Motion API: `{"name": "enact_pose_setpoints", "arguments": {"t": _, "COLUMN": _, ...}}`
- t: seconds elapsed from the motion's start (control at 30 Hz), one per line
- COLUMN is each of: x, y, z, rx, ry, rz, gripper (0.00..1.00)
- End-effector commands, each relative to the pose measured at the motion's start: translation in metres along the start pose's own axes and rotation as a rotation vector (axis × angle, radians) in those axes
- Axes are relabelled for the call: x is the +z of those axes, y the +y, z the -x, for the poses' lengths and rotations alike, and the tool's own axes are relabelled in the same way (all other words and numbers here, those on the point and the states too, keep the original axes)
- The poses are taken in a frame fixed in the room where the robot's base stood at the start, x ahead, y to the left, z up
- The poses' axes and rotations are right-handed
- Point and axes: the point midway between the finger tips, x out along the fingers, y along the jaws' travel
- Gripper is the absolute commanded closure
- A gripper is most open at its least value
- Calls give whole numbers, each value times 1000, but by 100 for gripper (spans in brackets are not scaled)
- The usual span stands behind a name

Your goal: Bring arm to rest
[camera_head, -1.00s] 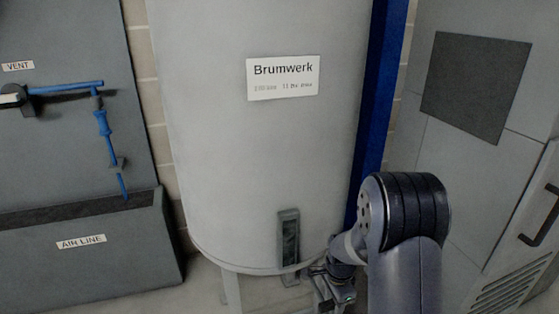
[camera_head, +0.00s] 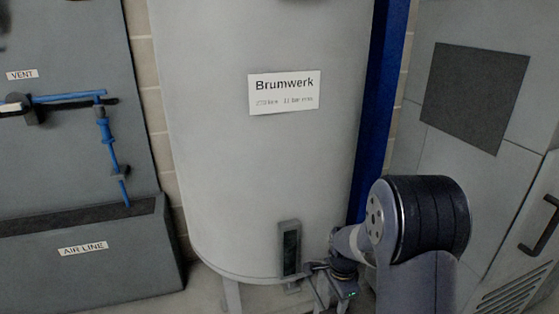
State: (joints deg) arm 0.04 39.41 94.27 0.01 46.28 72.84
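My arm (camera_head: 423,232) is at the lower right of the head view, with a dark ribbed joint and a grey link. My gripper (camera_head: 318,290) is low in the picture, in front of the tank's lower right edge and beside a dark upright gauge strip (camera_head: 290,248). Its end is small and partly cut off by the bottom of the frame. I cannot tell whether its fingers are open or shut, and I see nothing held.
A large grey tank (camera_head: 240,180) labelled Brumwerk stands in the middle. A panel (camera_head: 70,130) with blue pipes and an AIR LINE trough (camera_head: 90,265) is at left. A blue post (camera_head: 380,110) and a grey cabinet (camera_head: 450,175) with a handle stand at right.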

Motion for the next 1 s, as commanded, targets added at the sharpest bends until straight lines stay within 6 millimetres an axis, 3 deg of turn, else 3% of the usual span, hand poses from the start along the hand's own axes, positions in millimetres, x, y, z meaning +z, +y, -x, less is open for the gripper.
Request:
{"name": "enact_pose_setpoints", "arguments": {"t": 0.03, "x": 0, "y": -1, "z": 14, "rx": -4, "ry": 1, "rz": 0, "gripper": 56}}
{"name": "enact_pose_setpoints", "arguments": {"t": 0.2, "x": 0, "y": 0, "z": 48, "rx": -3, "ry": 1, "rz": -1, "gripper": 56}}
{"name": "enact_pose_setpoints", "arguments": {"t": 0.3, "x": 0, "y": 1, "z": 17, "rx": 6, "ry": -2, "rz": 0, "gripper": 56}}
{"name": "enact_pose_setpoints", "arguments": {"t": 0.73, "x": 0, "y": 1, "z": -70, "rx": 5, "ry": -2, "rz": 0, "gripper": 56}}
{"name": "enact_pose_setpoints", "arguments": {"t": 1.0, "x": 0, "y": 0, "z": -66, "rx": 0, "ry": 0, "rz": 220, "gripper": 56}}
